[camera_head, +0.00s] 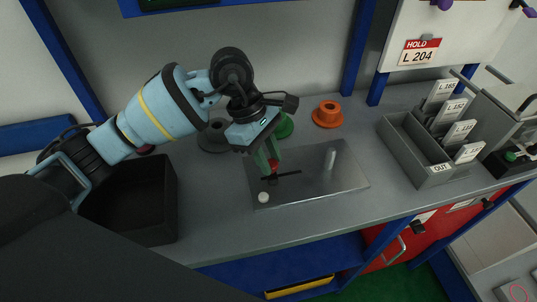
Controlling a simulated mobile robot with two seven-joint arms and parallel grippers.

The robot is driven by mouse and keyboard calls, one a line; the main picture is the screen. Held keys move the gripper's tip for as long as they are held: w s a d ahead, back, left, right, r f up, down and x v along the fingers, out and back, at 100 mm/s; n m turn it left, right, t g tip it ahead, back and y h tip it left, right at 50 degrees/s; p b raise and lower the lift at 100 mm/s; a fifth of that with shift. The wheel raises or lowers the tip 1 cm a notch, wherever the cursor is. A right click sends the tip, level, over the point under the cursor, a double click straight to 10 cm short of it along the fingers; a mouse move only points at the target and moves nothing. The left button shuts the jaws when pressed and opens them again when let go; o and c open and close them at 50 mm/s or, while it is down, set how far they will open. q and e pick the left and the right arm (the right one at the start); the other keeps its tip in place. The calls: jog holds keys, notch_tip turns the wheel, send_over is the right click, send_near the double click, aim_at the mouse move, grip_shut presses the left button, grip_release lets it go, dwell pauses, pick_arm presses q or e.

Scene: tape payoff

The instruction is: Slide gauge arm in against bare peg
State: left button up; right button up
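A bare, upright silver peg (330,159) stands on the right part of a flat metal plate (318,184) on the bench. The dark, thin gauge arm (289,174) lies low over the plate, left of the peg, with a clear gap between them. A small red part (273,166) shows at its left end. My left gripper (268,163) reaches down from the upper left, its green fingers at the red part. The fingers partly hide it, so I cannot tell whether they grip it. My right gripper is not in view.
A white knob (264,197) sits at the plate's front left. Behind are a grey spool (212,137), a green one (285,127) and an orange one (327,114). A black bin (150,205) stands left; a grey rack (408,152) with labelled cards stands right.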

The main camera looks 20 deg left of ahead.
pick_arm(q)
grip_shut()
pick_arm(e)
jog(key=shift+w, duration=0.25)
